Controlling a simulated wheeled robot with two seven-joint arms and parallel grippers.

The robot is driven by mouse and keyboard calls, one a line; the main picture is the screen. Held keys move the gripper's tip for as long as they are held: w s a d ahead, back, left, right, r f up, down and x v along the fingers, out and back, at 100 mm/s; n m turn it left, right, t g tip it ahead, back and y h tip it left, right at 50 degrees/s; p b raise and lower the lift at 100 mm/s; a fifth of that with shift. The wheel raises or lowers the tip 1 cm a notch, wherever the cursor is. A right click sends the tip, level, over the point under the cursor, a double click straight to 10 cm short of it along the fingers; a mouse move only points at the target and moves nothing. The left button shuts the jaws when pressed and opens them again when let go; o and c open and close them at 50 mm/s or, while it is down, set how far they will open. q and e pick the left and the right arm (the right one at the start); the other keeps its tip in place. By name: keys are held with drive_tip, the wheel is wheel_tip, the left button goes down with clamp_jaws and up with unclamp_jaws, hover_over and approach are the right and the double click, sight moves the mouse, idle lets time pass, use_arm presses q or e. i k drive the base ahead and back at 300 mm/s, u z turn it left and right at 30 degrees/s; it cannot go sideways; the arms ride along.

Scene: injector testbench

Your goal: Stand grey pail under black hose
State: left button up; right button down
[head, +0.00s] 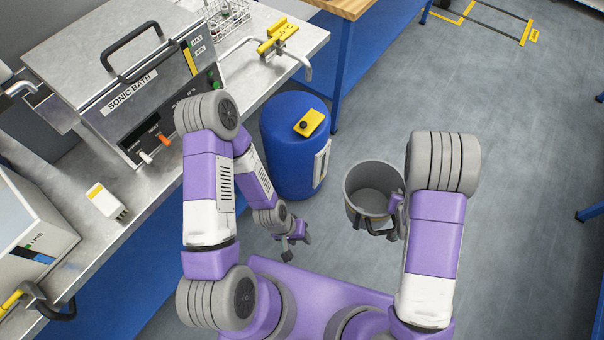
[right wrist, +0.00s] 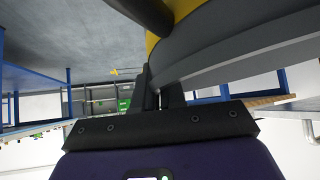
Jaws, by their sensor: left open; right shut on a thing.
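The grey pail (head: 366,192) is in the head view, right of centre, with its open top towards the camera and its inside looking empty. My right gripper (head: 396,212) is shut on the pail at its right side, by a dark handle. In the right wrist view the pail's grey wall (right wrist: 245,50) fills the upper right, close to the fingers (right wrist: 162,92). My left gripper (head: 292,238) is open and empty, left of the pail. A dark curved piece (head: 52,310) shows at the lower left; I cannot tell whether it is the black hose.
A blue drum (head: 285,165) with a yellow item (head: 309,122) on top stands beside the bench (head: 150,205). The bench carries a sonic bath (head: 135,85), a metal pipe (head: 300,62) and a yellow fixture (head: 277,38). Open grey floor (head: 420,90) lies behind and right of the pail.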

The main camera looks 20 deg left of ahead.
sight(138, 293)
drive_tip(key=z, duration=0.1)
drive_tip(key=k, duration=2.35)
drive_tip(key=u, duration=2.3)
drive_tip(key=i, duration=1)
